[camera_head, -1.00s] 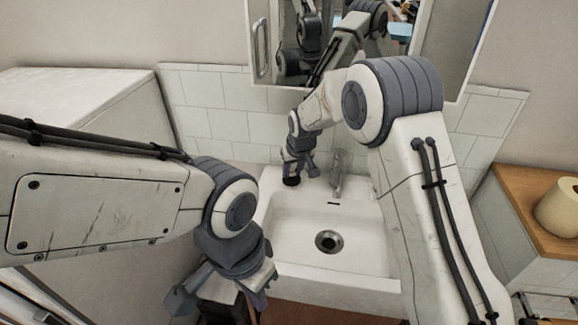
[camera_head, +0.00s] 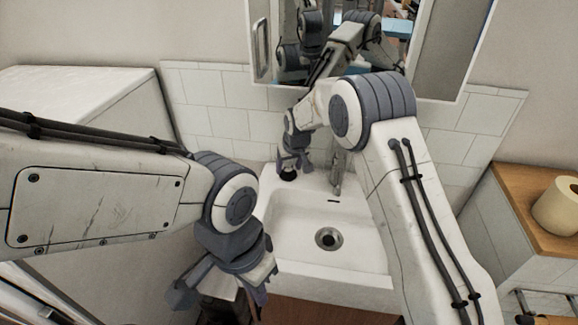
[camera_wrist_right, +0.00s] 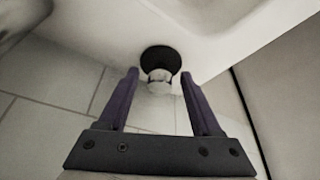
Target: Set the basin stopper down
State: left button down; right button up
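The basin stopper (camera_head: 288,177) is a small black disc on the white back-left ledge of the sink. In the right wrist view its black disc (camera_wrist_right: 160,57) rests against the white surface, with a pale metal knob facing the gripper. My right gripper (camera_wrist_right: 160,76) is open; its two fingertips stand on either side of the knob with visible gaps. In the head view the right gripper (camera_head: 292,167) is right at the stopper. My left gripper (camera_head: 222,297) hangs low in front of the sink's left side, its fingers apart and empty as far as I can see.
The white sink (camera_head: 320,282) has an empty basin with an open metal drain (camera_head: 328,239). The faucet (camera_head: 338,174) stands just right of my right gripper. A tiled wall (camera_head: 215,103) and mirror are behind. A paper roll (camera_head: 557,206) stands on the wooden counter at right.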

jog(key=shift+r, duration=0.3)
jog(key=shift+s+r, duration=0.1)
jog(key=shift+r, duration=0.1)
jog(key=s+d+r+n+g+b, duration=0.1)
jog(key=s+r, duration=0.1)
jog(key=s, duration=1.2)
jog(key=s+d+r+n+g+b, duration=0.1)
jog(key=s+d+r+g, duration=0.1)
jog(key=s, duration=1.3)
jog(key=s+d+r+n+g+b, duration=0.1)
jog(key=s+r, duration=0.3)
jog(key=s, duration=1)
jog(key=shift+s+d, duration=0.15)
jog(key=shift+s, duration=0.2)
notch_tip(320, 180, up, 5)
jog(key=p, duration=0.5)
